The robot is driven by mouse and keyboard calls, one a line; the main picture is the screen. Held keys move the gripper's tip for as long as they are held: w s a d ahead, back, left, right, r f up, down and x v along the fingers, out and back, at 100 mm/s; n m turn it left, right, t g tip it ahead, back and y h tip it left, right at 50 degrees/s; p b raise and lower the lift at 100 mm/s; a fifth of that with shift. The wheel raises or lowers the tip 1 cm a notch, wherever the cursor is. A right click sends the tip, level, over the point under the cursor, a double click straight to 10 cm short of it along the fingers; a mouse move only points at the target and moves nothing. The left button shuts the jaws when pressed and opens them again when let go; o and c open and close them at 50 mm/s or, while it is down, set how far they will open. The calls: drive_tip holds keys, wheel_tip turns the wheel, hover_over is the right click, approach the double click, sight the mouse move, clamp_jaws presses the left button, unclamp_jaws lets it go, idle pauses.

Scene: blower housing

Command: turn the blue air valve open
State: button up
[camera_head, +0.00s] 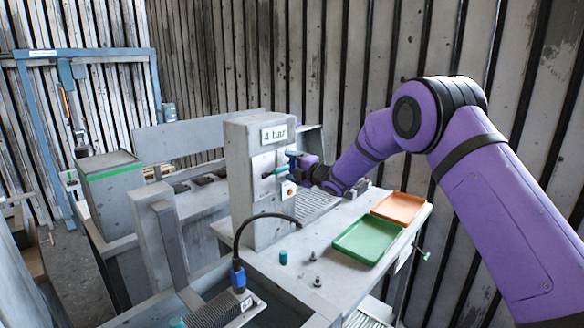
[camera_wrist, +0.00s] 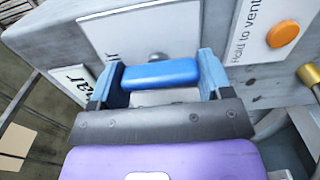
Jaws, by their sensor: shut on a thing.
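The blue air valve handle (camera_wrist: 160,74) is a short bar on the white panel of the grey post. In the wrist view it lies crosswise, spanning the gap between my two blue fingers. My gripper (camera_wrist: 158,68) is shut on its ends. In the head view my gripper (camera_head: 292,161) is at the front face of the post (camera_head: 249,200), below the "4 bar" sign (camera_head: 274,133). There the handle is mostly hidden by my gripper, and its exact angle is hard to tell.
An orange button (camera_wrist: 282,34) beside a "Hold to vent" label is close to my gripper. A green tray (camera_head: 367,240) and an orange tray (camera_head: 398,208) lie on the bench. A black cable (camera_head: 262,218) arcs in front of the post, near small loose parts.

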drive_tip(key=o, duration=0.9)
drive_tip(key=shift+d, duration=0.15)
drive_tip(key=v, duration=1)
drive_tip(key=shift+s+d, duration=0.2)
drive_tip(key=shift+s, duration=0.1)
